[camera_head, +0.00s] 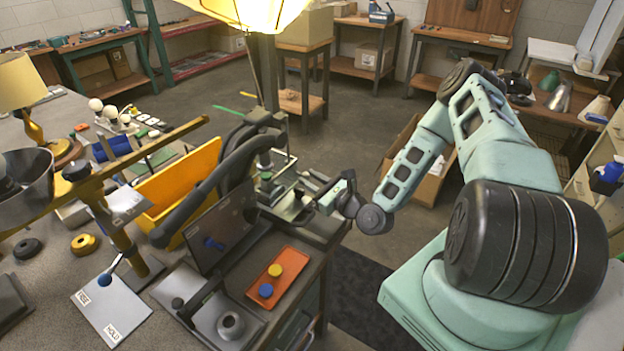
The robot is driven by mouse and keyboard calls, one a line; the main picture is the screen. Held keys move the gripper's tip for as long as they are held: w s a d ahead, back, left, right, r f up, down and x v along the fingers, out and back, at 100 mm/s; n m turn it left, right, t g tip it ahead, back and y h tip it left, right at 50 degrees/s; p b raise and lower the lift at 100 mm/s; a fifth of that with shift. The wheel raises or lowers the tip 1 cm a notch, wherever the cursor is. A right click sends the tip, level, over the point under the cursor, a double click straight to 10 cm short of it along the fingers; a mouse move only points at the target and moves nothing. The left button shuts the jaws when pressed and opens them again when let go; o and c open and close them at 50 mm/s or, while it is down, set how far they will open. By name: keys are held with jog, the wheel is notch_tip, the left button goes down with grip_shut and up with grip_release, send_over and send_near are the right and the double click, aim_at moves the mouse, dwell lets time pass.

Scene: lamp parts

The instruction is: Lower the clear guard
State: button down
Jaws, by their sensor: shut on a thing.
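A dark-tinted see-through panel (222,226), which looks like the clear guard, stands steeply tilted at the bench machine. My gripper (318,207) is at the bench's right edge, to the right of the panel. It is shut on a dark bar that runs left toward the panel. The fingertips are small and partly hidden, so the exact contact and whether the bar joins the guard cannot be told.
An orange tray (278,282) with a yellow and a blue button lies in front of the panel. A metal plate with a round socket (231,324) is nearby. A yellow bin (180,190) and thick black arms crowd the left. Open floor (345,140) lies behind.

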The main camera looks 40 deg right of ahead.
notch_tip(320, 180, down, 2)
jog(key=shift+f+b, duration=0.1)
jog(key=shift+b, duration=0.45)
jog(key=c, duration=1.2)
grip_release()
jog(key=s+d+b, duration=0.2)
jog(key=s+b, duration=0.1)
jog(key=s, duration=1.4)
jog(key=shift+s+d, duration=0.15)
jog(key=shift+d, duration=0.15)
